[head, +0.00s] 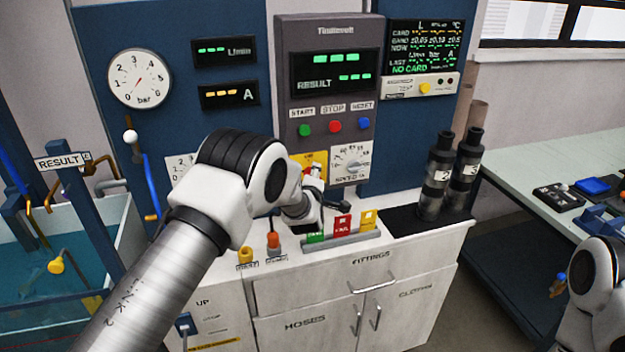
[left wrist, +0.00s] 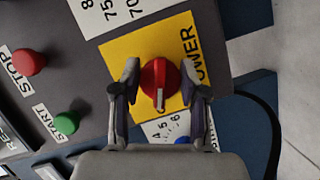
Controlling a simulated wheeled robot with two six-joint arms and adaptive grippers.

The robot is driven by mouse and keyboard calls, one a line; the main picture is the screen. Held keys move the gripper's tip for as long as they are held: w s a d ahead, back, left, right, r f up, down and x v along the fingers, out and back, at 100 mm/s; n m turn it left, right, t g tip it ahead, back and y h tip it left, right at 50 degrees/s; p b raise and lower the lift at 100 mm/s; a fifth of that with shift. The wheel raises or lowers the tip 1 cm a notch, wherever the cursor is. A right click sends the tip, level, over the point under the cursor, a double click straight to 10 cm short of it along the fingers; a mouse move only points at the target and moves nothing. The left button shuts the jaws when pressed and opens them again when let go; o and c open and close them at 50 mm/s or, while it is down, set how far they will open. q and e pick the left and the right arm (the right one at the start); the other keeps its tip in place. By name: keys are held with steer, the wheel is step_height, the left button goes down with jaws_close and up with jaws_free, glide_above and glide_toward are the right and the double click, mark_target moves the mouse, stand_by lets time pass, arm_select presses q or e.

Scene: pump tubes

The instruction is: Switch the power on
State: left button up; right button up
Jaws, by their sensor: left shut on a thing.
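The red power knob (left wrist: 158,76) sits on a yellow plate (left wrist: 122,50) whose black lettering is partly hidden and reads "OWER". A white pointer mark on the knob points toward the bottom of the left wrist view. My left gripper (left wrist: 160,82) has one finger on each side of the knob and is shut on it. In the head view my left gripper (head: 314,178) is at the panel, in front of the yellow plate (head: 320,158), and the knob is mostly hidden there. My right arm shows at the lower right edge, but its gripper is out of view.
The green START (head: 306,130), red STOP (head: 335,126) and blue RESET (head: 364,124) buttons are above the plate. A speed dial (head: 352,160) is beside it. Below, coloured cards stand in a rack (head: 340,238) on the cabinet top. Two dark cylinders (head: 434,185) stand to the right.

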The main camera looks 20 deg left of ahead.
arm_select(q)
steer(key=shift+r+m+g+y, duration=0.15)
steer(key=shift+m+g+y, duration=0.15)
steer(key=shift+m+g, duration=0.55)
steer(key=shift+m+p, duration=0.45)
steer(key=shift+m, duration=0.5)
steer(key=m+g+y+p, duration=0.2)
steer(key=m+p, duration=0.1)
steer(key=p, duration=0.1)
steer(key=shift+r+m, duration=0.15)
steer(key=shift+m, duration=0.15)
steer(key=shift+f+m+g+y+p, duration=0.2)
steer(key=shift+m+g+y+p, duration=0.45)
steer(key=shift+m+p, duration=0.5)
steer(key=shift+m, duration=0.25)
steer(key=o, duration=1.1)
steer(key=shift+w+f, duration=0.1)
